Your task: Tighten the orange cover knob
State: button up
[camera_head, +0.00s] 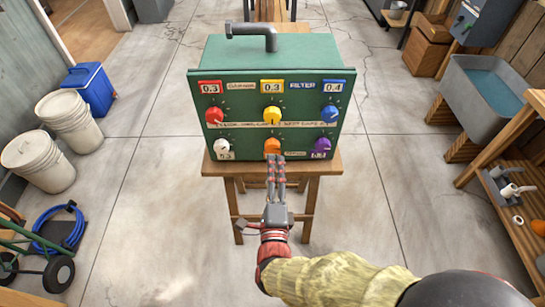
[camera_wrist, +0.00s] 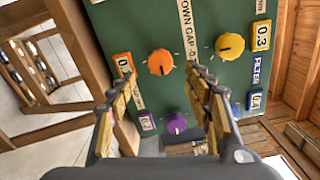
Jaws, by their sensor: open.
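The orange knob (camera_head: 272,145) is in the middle of the lower row on the front of a green box (camera_head: 194,92). In the wrist view the orange knob (camera_wrist: 160,62) shows whole, with a dark pointer mark on its face. My gripper (camera_head: 277,160) is just in front of and below the knob in the head view. In the wrist view my gripper (camera_wrist: 163,76) is open. Its two fingertips lie left and right of the knob's lower part in the picture, with nothing held between them. I cannot tell how far the tips are from the panel, and no contact shows.
A yellow knob (camera_head: 271,114) sits above the orange one. A white knob (camera_head: 222,147) is to its left and a purple knob (camera_head: 322,145) to its right. Red (camera_head: 214,115) and blue (camera_head: 331,113) knobs flank the yellow one. The box stands on a wooden table (camera_head: 213,168).

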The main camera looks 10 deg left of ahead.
jog(key=shift+v, duration=1.75)
jog(key=s+a+f+n+g+y, duration=0.2)
jog(key=s+a+f+n+g, duration=0.5)
jog(key=s+f+n+g, duration=0.55)
jog(key=w+d+r+n+h+p, duration=0.2)
jog(key=d+r+n+h+p, duration=0.3)
jog(key=d+r, duration=2.6)
jog(key=d+h+p, duration=0.1)
jog(key=d+p, duration=0.1)
jog(key=d, duration=0.2)
jog(key=shift+d+r+t, duration=0.2)
jog(key=shift+r+t, duration=0.15)
